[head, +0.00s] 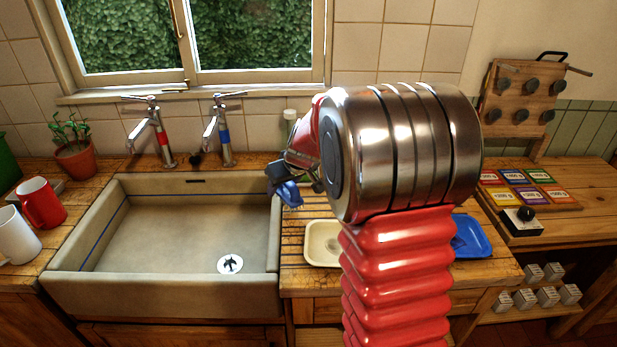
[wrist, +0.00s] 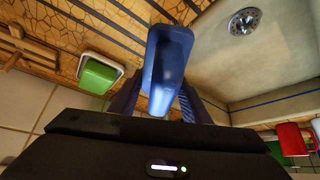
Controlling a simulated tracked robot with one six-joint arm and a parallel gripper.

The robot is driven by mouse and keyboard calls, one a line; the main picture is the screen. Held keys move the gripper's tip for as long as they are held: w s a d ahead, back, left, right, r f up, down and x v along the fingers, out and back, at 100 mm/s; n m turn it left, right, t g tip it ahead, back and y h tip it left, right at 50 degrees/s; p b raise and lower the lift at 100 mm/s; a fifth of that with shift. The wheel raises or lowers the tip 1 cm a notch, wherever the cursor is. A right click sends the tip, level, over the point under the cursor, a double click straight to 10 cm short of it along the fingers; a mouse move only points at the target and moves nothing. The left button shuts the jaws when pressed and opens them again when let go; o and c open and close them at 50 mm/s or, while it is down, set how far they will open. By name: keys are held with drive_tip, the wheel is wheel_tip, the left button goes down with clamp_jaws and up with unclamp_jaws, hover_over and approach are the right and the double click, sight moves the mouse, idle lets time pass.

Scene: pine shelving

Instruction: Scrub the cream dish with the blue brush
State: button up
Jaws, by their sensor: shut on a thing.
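The cream dish (head: 318,247) sits on the slatted wooden drainer just right of the sink, partly hidden by my arm. The blue brush (head: 288,193) is in my gripper (head: 281,175), raised above the strip between the sink's right wall and the dish. In the wrist view the blue brush (wrist: 170,55) lies between the two fingers of my gripper (wrist: 158,103), which are shut on it. The brush is apart from the dish, up and to its left. The cream dish cannot be made out in the wrist view.
The empty sink (head: 180,235) with its drain (head: 230,264) lies left of the dish, with two taps (head: 222,135) behind. A blue dish (head: 470,237) is right of my arm. A green block (wrist: 98,76) in a pale holder shows in the wrist view. Mugs (head: 43,203) stand far left.

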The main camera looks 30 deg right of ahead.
drive_tip(key=s+a, duration=0.1)
drive_tip(key=a, duration=1.5)
drive_tip(key=shift+a+f, duration=0.25)
drive_tip(key=shift+f, duration=0.15)
drive_tip(key=shift+d, duration=0.2)
